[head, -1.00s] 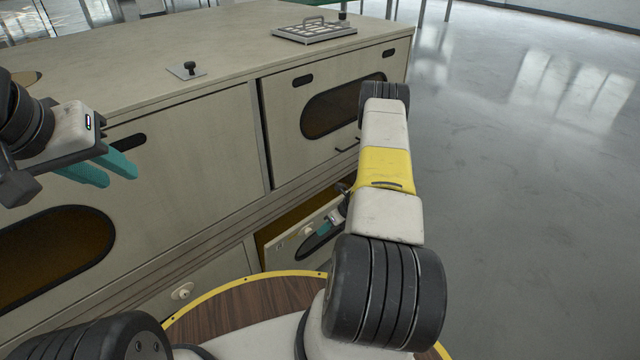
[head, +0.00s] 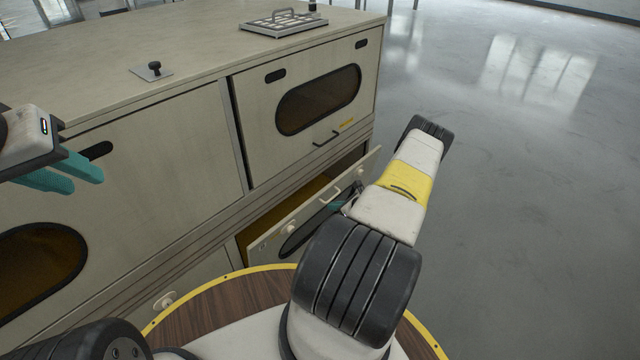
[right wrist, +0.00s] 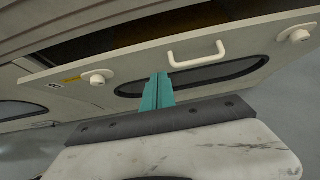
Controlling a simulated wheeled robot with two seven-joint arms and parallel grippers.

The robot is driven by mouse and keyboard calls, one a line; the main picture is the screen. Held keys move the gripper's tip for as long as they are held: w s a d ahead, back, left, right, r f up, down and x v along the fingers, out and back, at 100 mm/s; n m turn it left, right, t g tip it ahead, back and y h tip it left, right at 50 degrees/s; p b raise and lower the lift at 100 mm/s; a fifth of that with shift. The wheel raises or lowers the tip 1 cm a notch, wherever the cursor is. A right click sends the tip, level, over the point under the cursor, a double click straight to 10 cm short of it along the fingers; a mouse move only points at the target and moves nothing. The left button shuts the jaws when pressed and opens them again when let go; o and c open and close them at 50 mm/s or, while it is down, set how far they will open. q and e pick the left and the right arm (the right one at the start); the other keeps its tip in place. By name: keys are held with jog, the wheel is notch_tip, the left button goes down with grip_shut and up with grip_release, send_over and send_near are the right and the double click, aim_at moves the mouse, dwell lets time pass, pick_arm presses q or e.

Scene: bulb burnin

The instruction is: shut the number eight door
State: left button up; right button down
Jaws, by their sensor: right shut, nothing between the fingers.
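The lower right door (head: 262,244) of the cabinet is ajar, its top edge tilted outward with a dark gap behind it. It has a white handle, two round knobs and a dark oval window; it also shows in the right wrist view (right wrist: 118,66). Its small label (right wrist: 54,85) is too small to read. My right gripper (right wrist: 158,78) is shut and empty, its teal fingertips in front of the door's window below the handle; I cannot tell whether they touch. In the head view it is partly hidden by my arm. My left gripper (head: 86,183) is open and empty by the upper left door.
The upper right door (head: 255,130) looks closed above the open one. Open floor (head: 530,200) lies to the right.

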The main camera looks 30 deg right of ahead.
aim_at(314, 196)
jog(key=w, duration=0.1)
jog(key=w+a, duration=0.1)
jog(key=w, duration=0.1)
jog(key=w+a+f, duration=0.1)
jog(key=w, duration=0.1)
jog(key=shift+f, duration=0.1)
jog(key=shift+w+a, duration=0.2)
jog(key=shift+w, duration=0.25)
jog(key=w, duration=0.1)
jog(key=w+a, duration=0.1)
jog(key=w+a+r, duration=0.1)
jog(key=w, duration=0.1)
jog(key=shift+w, duration=0.1)
jog(key=shift+d, duration=0.1)
